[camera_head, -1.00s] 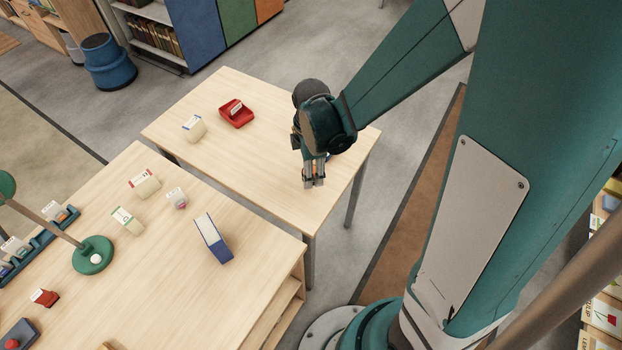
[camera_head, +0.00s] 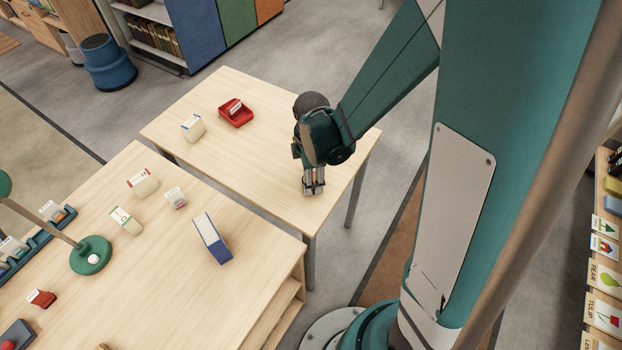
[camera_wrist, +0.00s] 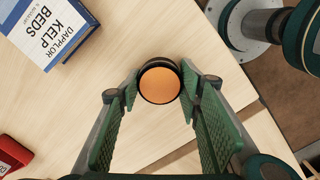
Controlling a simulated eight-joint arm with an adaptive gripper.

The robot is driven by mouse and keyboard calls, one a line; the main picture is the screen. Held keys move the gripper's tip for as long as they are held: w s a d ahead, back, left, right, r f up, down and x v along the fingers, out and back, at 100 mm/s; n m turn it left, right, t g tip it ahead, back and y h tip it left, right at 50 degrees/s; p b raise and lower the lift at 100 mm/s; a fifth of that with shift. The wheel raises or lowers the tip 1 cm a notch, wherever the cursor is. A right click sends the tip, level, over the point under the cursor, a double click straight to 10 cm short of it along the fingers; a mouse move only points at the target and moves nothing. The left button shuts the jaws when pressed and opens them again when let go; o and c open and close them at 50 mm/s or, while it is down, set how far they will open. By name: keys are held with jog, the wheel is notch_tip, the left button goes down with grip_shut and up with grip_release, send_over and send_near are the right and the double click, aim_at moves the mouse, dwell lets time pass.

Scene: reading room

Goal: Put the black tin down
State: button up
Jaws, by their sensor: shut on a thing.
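The black tin (camera_wrist: 159,84) is round, with a dark side and rim and a flat copper-orange face. In the wrist view it sits between the two green ribbed fingers of my gripper, which are shut on it at their tips. In the head view my gripper (camera_head: 313,188) points down over the near right part of the farther pale wooden table (camera_head: 258,165). The tin is mostly hidden by the fingers there, and I cannot tell whether it touches the tabletop.
A red tray (camera_head: 236,114) and a cream box (camera_head: 193,128) stand farther left on that table. The nearer table (camera_head: 165,270) holds a blue book (camera_head: 212,239), several small boxes and a green lamp base (camera_head: 91,256). Bare tabletop surrounds my gripper.

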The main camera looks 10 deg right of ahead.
jog(key=o, duration=0.9)
jog(key=shift+r, duration=0.2)
notch_tip(320, 180, up, 12)
jog(key=p, duration=0.2)
jog(key=shift+p, duration=0.4)
dwell(0.4)
